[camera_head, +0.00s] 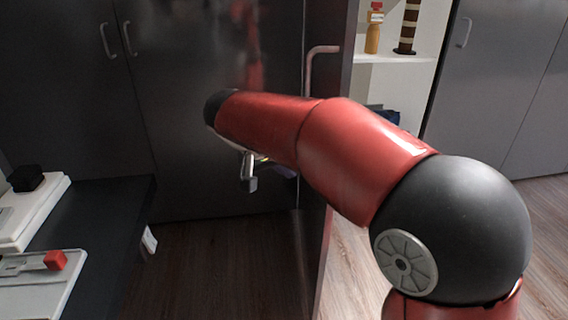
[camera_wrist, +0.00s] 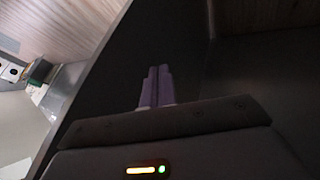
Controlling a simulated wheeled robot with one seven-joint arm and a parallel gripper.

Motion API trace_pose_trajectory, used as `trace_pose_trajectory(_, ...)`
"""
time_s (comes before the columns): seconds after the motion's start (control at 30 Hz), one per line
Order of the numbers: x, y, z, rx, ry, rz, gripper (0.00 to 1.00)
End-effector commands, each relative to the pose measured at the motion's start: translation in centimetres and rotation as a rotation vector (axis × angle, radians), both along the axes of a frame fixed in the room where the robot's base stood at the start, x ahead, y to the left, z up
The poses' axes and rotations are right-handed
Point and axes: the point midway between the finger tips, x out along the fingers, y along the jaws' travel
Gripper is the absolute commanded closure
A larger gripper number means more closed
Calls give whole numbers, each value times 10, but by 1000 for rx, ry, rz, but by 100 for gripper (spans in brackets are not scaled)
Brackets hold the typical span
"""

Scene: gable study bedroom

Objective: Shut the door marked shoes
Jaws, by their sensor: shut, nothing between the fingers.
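A dark door (camera_head: 338,130) stands open, seen nearly edge-on in the head view, with a bent bar handle (camera_head: 312,65) on its left face. No readable "shoes" mark shows on it. My gripper (camera_head: 286,171) is low on the left, handle side of this door, partly hidden behind my arm. In the wrist view my gripper's purple fingers (camera_wrist: 156,86) are together and empty, pointing at a dark panel (camera_wrist: 135,70). I cannot tell whether the fingertips touch the door.
Right of the door is an open pale compartment with a shelf (camera_head: 395,59), an orange bottle (camera_head: 373,38) and a striped item (camera_head: 407,28). Closed grey cupboards stand on both sides. A dark desk (camera_head: 95,215) with trays is at the left. Wooden floor (camera_head: 345,265) shows below.

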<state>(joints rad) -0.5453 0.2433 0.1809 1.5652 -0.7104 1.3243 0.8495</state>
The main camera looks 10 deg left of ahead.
Motion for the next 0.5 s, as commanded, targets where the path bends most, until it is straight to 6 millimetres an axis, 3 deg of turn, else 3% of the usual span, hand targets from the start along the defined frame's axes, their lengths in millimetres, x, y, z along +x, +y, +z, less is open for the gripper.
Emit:
trace_pose_trajectory(0.23, 24, -23, -44, -2, 3, -3, 100)
trace_pose_trajectory(0.5, 28, -56, -41, 1, 0, 0, 100)
